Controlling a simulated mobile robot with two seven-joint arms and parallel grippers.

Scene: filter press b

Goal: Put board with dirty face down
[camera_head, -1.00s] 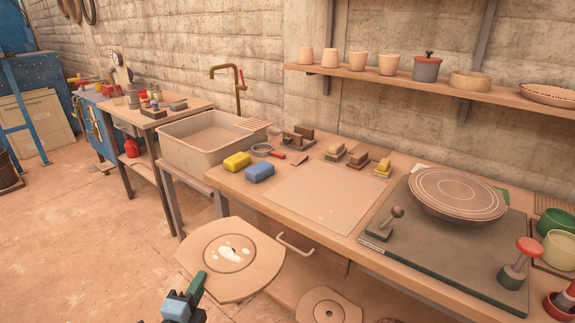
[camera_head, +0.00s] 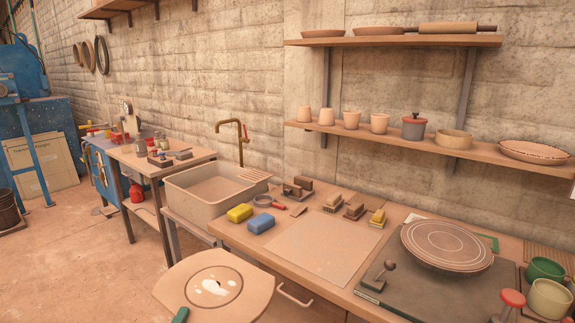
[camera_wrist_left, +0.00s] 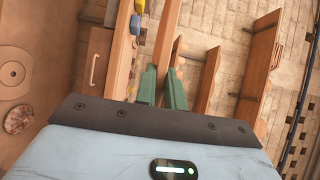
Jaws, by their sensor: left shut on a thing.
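The board (camera_head: 255,292) is a pale, rounded wooden plate with a circle on it, at the bottom left of centre in the head view. White patches (camera_head: 213,287) mark the face turned up toward the head camera. The board is held in the air in front of the bench and sink. My left gripper (camera_head: 181,315) shows only as a green fingertip at the board's near edge. In the left wrist view its two green fingers (camera_wrist_left: 162,88) are shut on the board, which shows edge-on (camera_wrist_left: 161,45). My right gripper is not in view.
A bare pale mat (camera_head: 315,248) lies on the bench, with yellow (camera_head: 239,213) and blue (camera_head: 261,223) sponges at its left. A dark slab (camera_head: 410,300) with a round disc (camera_head: 446,246) stands right. The sink (camera_head: 212,190) is behind the board. A drawer handle (camera_head: 294,296) sticks out below.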

